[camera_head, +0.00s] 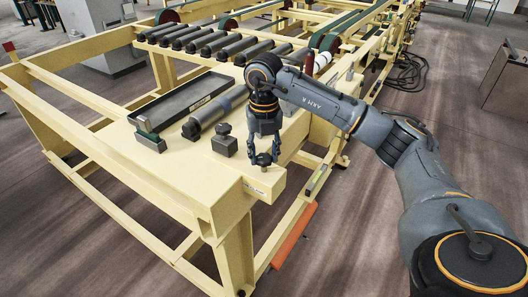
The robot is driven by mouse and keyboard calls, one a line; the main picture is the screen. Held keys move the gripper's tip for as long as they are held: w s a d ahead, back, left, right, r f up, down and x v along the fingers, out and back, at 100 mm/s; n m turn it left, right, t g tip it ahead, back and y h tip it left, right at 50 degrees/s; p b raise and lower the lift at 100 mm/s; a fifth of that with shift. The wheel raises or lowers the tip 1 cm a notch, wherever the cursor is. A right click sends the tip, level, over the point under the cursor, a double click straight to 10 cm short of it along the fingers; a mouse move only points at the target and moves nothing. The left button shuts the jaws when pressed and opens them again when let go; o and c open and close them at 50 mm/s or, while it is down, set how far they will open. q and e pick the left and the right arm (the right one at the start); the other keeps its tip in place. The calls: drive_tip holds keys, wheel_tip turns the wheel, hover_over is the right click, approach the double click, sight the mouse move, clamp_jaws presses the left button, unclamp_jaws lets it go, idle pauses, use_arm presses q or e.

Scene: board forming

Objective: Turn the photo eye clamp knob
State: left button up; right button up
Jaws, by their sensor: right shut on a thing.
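The photo eye clamp knob, a small dark knob (264,159), sits near the front right corner of the yellow frame. My right gripper (263,155) points down over it, with its fingers shut around the knob. The fingers cover part of the knob, so its turn angle cannot be told. A second dark knob (224,129) tops a dark block (224,145) just left of the gripper. My left gripper is not in view.
A dark grey cylinder (213,113) and a long dark tray (180,102) lie on the yellow frame (150,185) left of the gripper. Black rollers (228,50) and a green belt (335,30) stand behind. An orange bar (294,236) is below the right edge.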

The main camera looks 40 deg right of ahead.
sight(264, 157)
drive_tip(key=m, duration=0.4)
drive_tip(key=shift+m, duration=0.3)
drive_tip(key=shift+m+p, duration=0.5)
drive_tip(key=shift+m, duration=1.5)
drive_tip(key=o, duration=1.2)
drive_tip(key=shift+c, duration=0.2)
drive_tip(key=shift+r, duration=0.25)
wheel_tip(264, 157, up, 12)
drive_tip(key=shift+f, duration=0.25)
drive_tip(key=shift+f, duration=0.1)
